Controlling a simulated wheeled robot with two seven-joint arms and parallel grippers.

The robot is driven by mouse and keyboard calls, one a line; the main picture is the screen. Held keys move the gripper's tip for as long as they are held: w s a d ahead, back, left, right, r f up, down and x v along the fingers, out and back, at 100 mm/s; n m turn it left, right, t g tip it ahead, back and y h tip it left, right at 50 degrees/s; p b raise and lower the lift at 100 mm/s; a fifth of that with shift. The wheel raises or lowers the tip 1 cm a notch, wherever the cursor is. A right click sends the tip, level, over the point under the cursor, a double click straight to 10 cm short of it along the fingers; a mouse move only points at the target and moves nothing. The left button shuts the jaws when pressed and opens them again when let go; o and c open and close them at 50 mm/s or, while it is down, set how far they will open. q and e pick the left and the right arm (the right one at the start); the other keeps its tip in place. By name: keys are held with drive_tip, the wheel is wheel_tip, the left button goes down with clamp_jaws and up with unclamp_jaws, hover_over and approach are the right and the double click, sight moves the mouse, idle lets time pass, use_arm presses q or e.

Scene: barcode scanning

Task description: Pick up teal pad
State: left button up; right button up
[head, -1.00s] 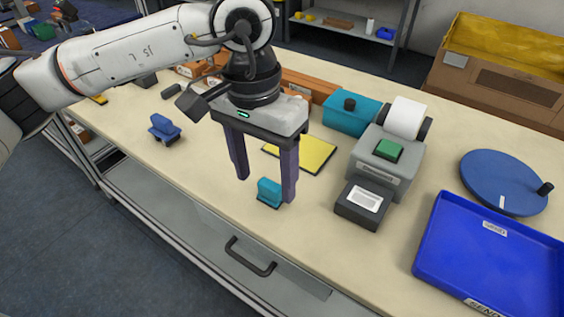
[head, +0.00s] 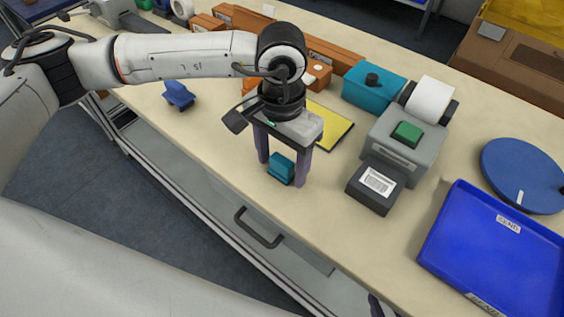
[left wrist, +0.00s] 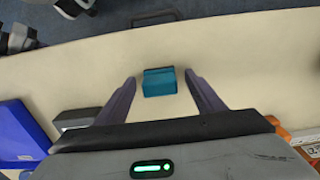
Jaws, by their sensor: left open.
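The teal pad (head: 281,168) is a small block-shaped piece on the table near its front edge. In the left wrist view the teal pad (left wrist: 159,81) lies between the fingertips, with bare table showing on both sides of it. My left gripper (head: 282,172) is open, pointing down, with its purple fingers on either side of the pad. The left gripper's fingers also show in the left wrist view (left wrist: 160,82), apart from the pad. My right gripper's fingers are not clearly visible; only a dark tip shows at the head view's bottom edge.
A yellow pad (head: 330,125) lies behind the gripper. A grey printer (head: 405,145) and a dark label box (head: 374,186) stand to the right. A blue tray (head: 495,250) is at the front right. A blue stamp-like piece (head: 179,95) stands at left. A teal box (head: 373,88) is behind.

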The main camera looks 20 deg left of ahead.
sight(282, 160)
use_arm(q)
drive_tip(key=shift+f, duration=0.2)
drive_tip(key=c, duration=1.1)
drive_tip(key=shift+c, duration=0.2)
wheel_tip(282, 160, up, 10)
drive_tip(key=shift+r+b, duration=0.1)
drive_tip(key=shift+b, duration=0.7)
drive_tip(key=o, duration=0.4)
drive_tip(key=c, duration=0.5)
